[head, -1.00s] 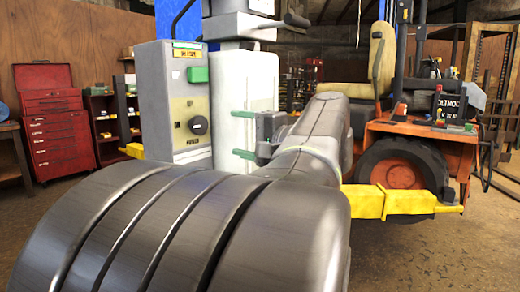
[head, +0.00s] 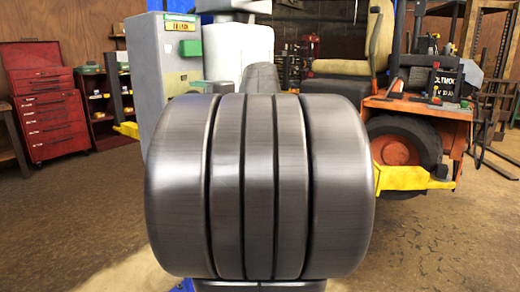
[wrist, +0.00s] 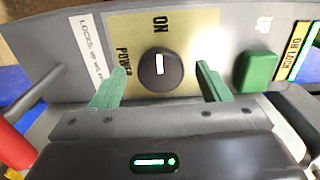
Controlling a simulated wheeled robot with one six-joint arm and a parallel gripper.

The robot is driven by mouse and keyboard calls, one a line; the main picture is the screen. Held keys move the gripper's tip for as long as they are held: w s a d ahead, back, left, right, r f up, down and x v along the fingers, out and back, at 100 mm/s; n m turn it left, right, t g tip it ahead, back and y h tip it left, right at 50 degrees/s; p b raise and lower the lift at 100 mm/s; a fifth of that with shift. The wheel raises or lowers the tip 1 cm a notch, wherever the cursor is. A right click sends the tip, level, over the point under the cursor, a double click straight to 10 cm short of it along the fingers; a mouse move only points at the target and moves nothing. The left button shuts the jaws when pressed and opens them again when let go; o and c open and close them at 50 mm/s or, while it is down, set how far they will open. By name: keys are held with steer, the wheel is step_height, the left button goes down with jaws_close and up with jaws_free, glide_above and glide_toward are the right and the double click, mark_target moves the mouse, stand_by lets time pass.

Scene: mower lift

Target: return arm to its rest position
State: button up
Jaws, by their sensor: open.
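My gripper (wrist: 161,76) shows in the wrist view with its two green fingers spread apart and nothing held between them. Past the fingertips is a black round power knob (wrist: 160,68) on a beige panel, its white mark lined up toward the word ON. I cannot tell whether the fingers touch the panel. A green button (wrist: 257,71) under the label UP is to the right of the fingers. In the head view my large grey arm link fills the middle and hides my gripper and most of the control box's (head: 156,75) front.
An orange and yellow mower (head: 405,140) stands on the right, with a yellow lift arm (head: 415,178) at its wheel. A red tool chest (head: 45,100) and shelves (head: 95,100) are at the left. The floor at left and right front is clear.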

steer(key=shift+w+a, duration=0.25)
steer(key=shift+a, duration=0.15)
steer(key=v, duration=1.4)
steer(key=w+a+m+p, duration=0.9)
steer(key=m+p, duration=0.7)
steer(key=p, duration=0.8)
steer(key=shift+a+r, duration=0.4)
steer(key=shift+a, duration=0.45)
steer(key=shift+s+f+m, duration=0.1)
steer(key=shift+m, duration=0.2)
